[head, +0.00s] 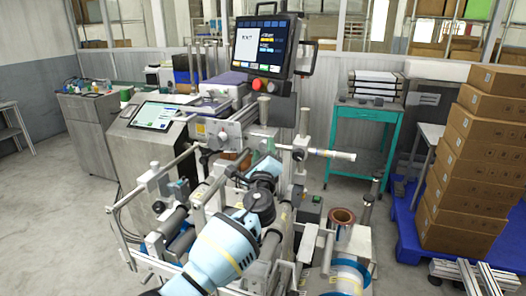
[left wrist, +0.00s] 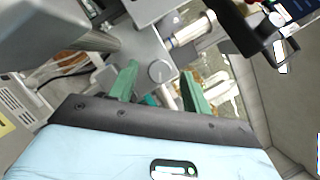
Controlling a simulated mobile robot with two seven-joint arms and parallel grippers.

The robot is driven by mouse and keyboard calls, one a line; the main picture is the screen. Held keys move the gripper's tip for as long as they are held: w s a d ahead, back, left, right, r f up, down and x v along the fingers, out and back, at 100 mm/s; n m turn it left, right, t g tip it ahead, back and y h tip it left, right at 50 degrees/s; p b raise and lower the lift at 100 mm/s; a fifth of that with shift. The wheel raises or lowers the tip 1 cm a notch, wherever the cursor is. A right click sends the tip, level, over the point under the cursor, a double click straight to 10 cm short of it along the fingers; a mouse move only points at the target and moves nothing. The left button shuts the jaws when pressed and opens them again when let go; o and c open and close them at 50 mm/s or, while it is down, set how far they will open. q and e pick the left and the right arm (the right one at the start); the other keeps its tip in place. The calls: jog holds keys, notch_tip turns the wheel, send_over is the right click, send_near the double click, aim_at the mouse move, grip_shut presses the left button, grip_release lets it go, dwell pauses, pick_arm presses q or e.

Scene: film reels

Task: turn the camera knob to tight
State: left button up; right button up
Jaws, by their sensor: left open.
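In the left wrist view, a round grey knob (left wrist: 161,72) sits on the face of a grey metal block (left wrist: 150,45). My left gripper (left wrist: 160,68) has two green fingers, one on each side of the knob in the picture. The fingers stand apart with nothing between them that I can see gripped, and how far the knob is from the tips is hard to tell. In the head view, my left gripper (head: 262,168) is over the machine, in front of the metal block (head: 224,130); its fingers are mostly hidden. The knob's setting cannot be read. My right gripper does not show.
A tilted screen (head: 264,45) with a red button stands above the block. A second touch panel (head: 155,116) is to the left. Rollers and rails surround my arm. A copper-coloured reel (head: 342,216) stands at right. Stacked boxes (head: 475,150) and a teal cart (head: 365,113) are farther right.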

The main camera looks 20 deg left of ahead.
pick_arm(q)
jog(key=v, duration=0.7)
jog(key=shift+s+p, duration=0.3)
jog(key=shift+p, duration=0.05)
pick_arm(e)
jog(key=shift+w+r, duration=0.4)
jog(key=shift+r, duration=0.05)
pick_arm(q)
jog(key=shift+d, duration=0.1)
